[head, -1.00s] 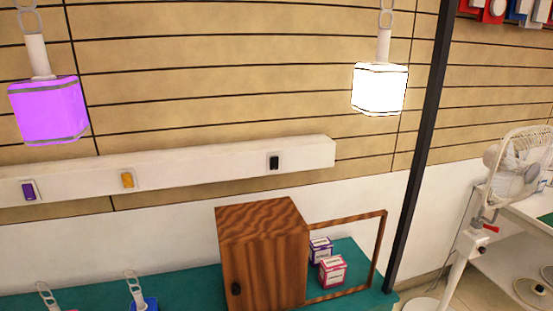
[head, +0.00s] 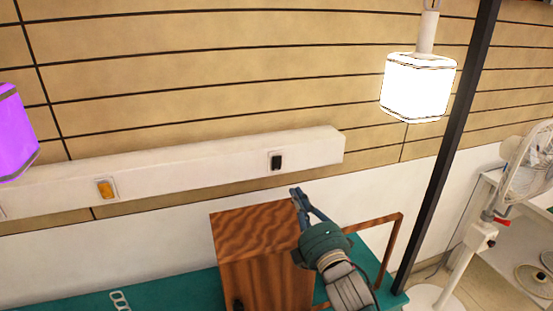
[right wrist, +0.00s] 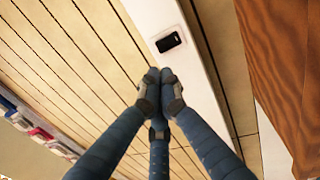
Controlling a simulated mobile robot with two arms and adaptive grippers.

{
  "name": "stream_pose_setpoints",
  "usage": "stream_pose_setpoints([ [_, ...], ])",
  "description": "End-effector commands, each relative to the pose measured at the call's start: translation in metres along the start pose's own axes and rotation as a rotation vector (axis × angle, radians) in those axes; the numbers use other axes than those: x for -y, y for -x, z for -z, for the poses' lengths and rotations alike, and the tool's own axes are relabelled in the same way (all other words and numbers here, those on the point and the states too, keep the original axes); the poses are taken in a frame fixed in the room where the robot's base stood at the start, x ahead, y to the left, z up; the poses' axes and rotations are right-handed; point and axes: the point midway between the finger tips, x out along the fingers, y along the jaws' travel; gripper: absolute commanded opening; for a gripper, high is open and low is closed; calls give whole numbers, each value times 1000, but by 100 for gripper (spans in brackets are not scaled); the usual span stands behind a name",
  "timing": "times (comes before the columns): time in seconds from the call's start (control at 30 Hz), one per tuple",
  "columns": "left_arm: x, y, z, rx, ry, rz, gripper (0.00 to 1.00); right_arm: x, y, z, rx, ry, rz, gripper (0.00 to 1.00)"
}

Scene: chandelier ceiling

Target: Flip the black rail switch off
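The black rail switch (head: 276,161) sits on a white plate near the right end of the white wall rail (head: 190,172). It also shows in the right wrist view (right wrist: 168,42), just beyond the fingertips. My right gripper (head: 298,194) is below and slightly right of the switch in the head view, apart from it. In the right wrist view its fingers (right wrist: 160,76) are drawn together at the tips with nothing between them. A white lamp (head: 417,88) hangs at the upper right and glows brightly. My left gripper is not in view.
A wooden cabinet (head: 255,225) with an open framed door (head: 392,245) stands below the rail. A dark post (head: 450,150) rises at the right.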

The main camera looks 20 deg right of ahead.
Motion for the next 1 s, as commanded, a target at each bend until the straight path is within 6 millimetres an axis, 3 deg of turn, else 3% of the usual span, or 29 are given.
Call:
stream_pose_setpoints([
  [0.2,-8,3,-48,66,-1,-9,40,0,0,0,0,-1,1,0],
  [0.33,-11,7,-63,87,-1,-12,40,-1,-5,0,0,-2,-1,0],
  [0.47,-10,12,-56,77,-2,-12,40,-2,-22,0,0,-3,-1,0],
  [0.7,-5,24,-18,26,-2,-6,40,-3,-73,0,0,-4,1,0],
  [1.0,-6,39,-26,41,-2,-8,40,-2,-125,0,0,-3,2,0],
])
